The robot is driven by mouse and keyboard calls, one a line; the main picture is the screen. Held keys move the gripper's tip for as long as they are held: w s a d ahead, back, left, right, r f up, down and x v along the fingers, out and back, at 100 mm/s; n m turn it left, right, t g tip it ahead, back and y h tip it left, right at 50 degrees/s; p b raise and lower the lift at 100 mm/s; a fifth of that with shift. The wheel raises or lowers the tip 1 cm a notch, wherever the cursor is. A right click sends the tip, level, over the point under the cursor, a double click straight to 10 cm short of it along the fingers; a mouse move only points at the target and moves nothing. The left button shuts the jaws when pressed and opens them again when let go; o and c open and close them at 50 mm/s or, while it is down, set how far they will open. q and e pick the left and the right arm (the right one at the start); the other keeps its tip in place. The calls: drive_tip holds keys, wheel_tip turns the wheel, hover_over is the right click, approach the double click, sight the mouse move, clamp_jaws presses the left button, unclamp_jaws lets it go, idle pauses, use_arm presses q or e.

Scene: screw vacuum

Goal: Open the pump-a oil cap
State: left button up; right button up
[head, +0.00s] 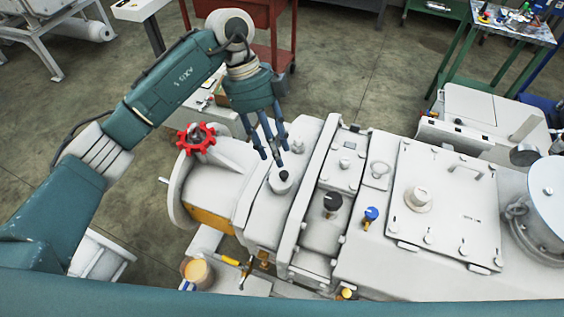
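The pump (265,215) is a large pale grey machine filling the middle of the head view. A small grey cap with a dark top (282,180) stands on its left section. No label shows which one is the oil cap. My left gripper (279,155) points down just above the small grey cap, its blue-grey fingers spread and empty. Whether a fingertip touches the cap cannot be told. My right gripper is not in view.
A red handwheel (197,138) is left of the gripper, close to my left arm. A bolted plate (445,205) and a metal cylinder (548,205) are to the right. An open container of tan liquid (197,271) is at lower left. A red cart (262,25) stands behind.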

sight(284, 173)
use_arm(q)
drive_tip(key=x, duration=0.3)
drive_tip(key=shift+w+f+p, duration=0.1)
drive_tip(key=shift+f+p, duration=0.15)
drive_tip(key=shift+p, duration=0.05)
drive_tip(key=x, duration=0.3)
drive_tip(key=shift+d, duration=0.1)
drive_tip(key=shift+w, duration=0.1)
drive_tip(key=c, duration=0.5)
clamp_jaws()
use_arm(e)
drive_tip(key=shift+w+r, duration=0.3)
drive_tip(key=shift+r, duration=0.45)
